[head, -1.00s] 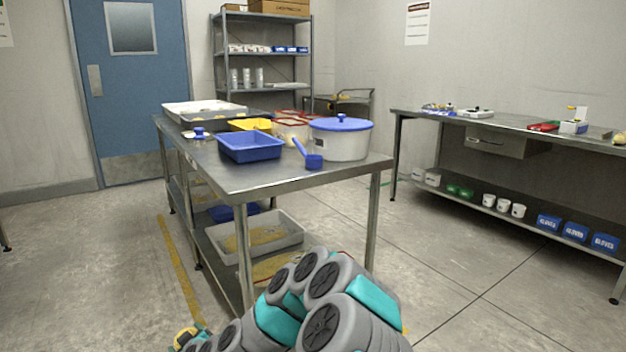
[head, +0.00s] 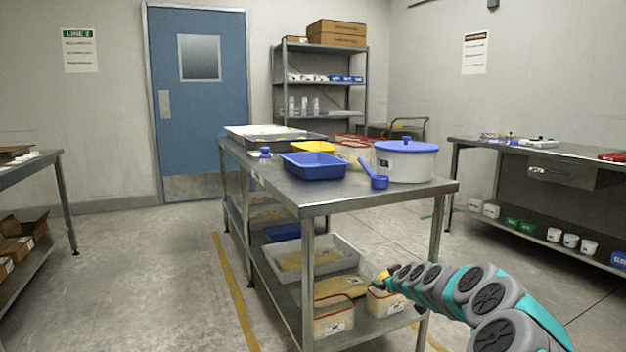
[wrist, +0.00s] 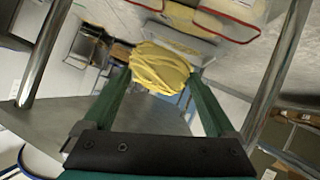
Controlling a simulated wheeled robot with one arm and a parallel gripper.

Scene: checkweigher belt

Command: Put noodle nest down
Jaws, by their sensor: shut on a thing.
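The noodle nest (wrist: 160,68) is a yellow, ridged bundle. In the wrist view, it sits between the two green fingers of my gripper (wrist: 160,82), which is shut on it. In the head view, a small yellow bit of the nest (head: 382,277) shows at the end of my arm, in front of the steel table's lower shelf. My gripper is small there and mostly hidden behind my arm's links. I cannot tell in the head view whether the nest touches anything.
The steel table (head: 318,199) holds a blue tray (head: 314,166), a blue scoop (head: 378,181) and a lidded white pot (head: 405,165). Its lower shelf holds a pale tray (head: 345,268) and red-rimmed tubs (head: 333,322). A side bench (head: 575,155) stands right. Floor is clear at left.

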